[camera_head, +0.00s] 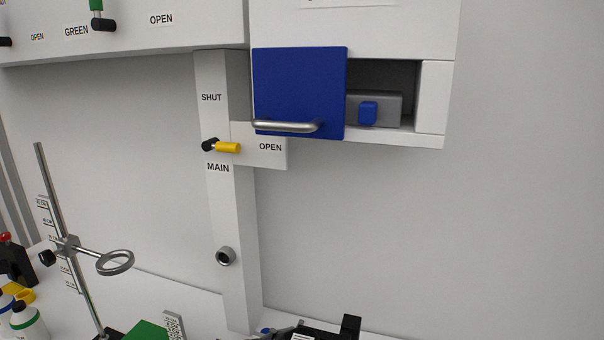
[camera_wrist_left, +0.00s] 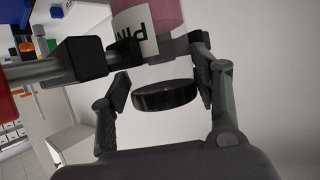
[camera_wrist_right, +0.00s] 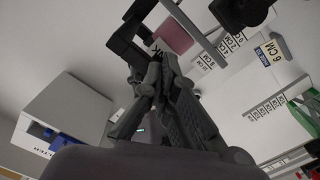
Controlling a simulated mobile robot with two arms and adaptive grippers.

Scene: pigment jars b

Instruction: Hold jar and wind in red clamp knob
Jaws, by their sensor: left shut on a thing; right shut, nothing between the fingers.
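In the left wrist view a pink jar (camera_wrist_left: 183,17) has a white label with part of a word and a black lid (camera_wrist_left: 165,96). My left gripper (camera_wrist_left: 163,74) is shut on the jar, one finger on each side. Black clamp parts (camera_wrist_left: 78,58) on a metal rod reach in from the left, close to the jar. A red part (camera_wrist_left: 5,100) shows at the left edge; I cannot tell if it is the knob. My right gripper (camera_wrist_right: 150,78) is shut and empty; the pink jar (camera_wrist_right: 173,36) and a black clamp part (camera_wrist_right: 128,42) show just beyond its fingers.
In the head view a stand with a metal ring (camera_head: 115,263) is at the left, near white bottles (camera_head: 28,322). A wall post carries a yellow-handled valve (camera_head: 228,147). A cabinet with a blue door (camera_head: 300,90) hangs above. Dark parts at the bottom edge are cut off.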

